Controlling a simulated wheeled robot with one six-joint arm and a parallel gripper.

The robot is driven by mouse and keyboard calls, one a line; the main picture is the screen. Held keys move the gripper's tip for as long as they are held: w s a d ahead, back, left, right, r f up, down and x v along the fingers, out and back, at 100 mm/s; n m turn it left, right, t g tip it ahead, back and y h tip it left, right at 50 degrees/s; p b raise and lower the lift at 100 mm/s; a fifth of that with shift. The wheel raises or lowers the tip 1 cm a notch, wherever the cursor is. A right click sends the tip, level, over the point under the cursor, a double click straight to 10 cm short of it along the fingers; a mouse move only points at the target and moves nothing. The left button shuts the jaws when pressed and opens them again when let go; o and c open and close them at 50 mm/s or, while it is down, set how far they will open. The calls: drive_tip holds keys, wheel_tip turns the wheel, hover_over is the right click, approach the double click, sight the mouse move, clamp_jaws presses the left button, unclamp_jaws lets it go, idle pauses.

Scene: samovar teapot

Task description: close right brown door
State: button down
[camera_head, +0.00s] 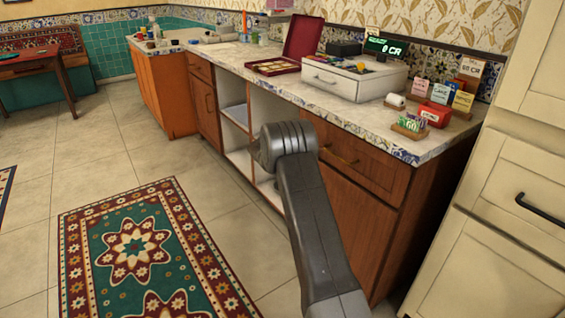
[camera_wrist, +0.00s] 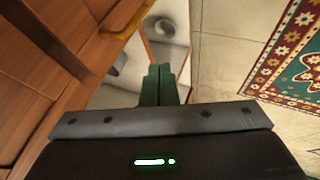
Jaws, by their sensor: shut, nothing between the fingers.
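The right brown door (camera_head: 352,215) is below a brown drawer (camera_head: 355,158) at the right end of the counter's cabinets in the head view. My arm covers part of it, and I cannot tell from there how far it stands open. In the wrist view, brown wood panels (camera_wrist: 60,50) fill the left side, with a curved gold handle (camera_wrist: 126,22) near their right edge. My gripper (camera_wrist: 163,70) is shut and empty, its dark green fingers together just right of the wood. I cannot tell if they touch it. The gripper is hidden in the head view.
Open white shelves (camera_head: 238,158) lie left of the right cabinet. The countertop (camera_head: 235,55) holds a cash register (camera_head: 352,78), an open red box (camera_head: 295,45) and small card stands. A cream cupboard (camera_head: 500,220) stands at right. A patterned rug (camera_head: 145,250) lies on the open tiled floor.

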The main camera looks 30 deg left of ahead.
drive_tip(key=p+v, duration=0.1)
drive_tip(key=v, duration=0.8)
drive_tip(key=shift+r, duration=0.25)
drive_tip(key=shift+a+f, duration=0.1)
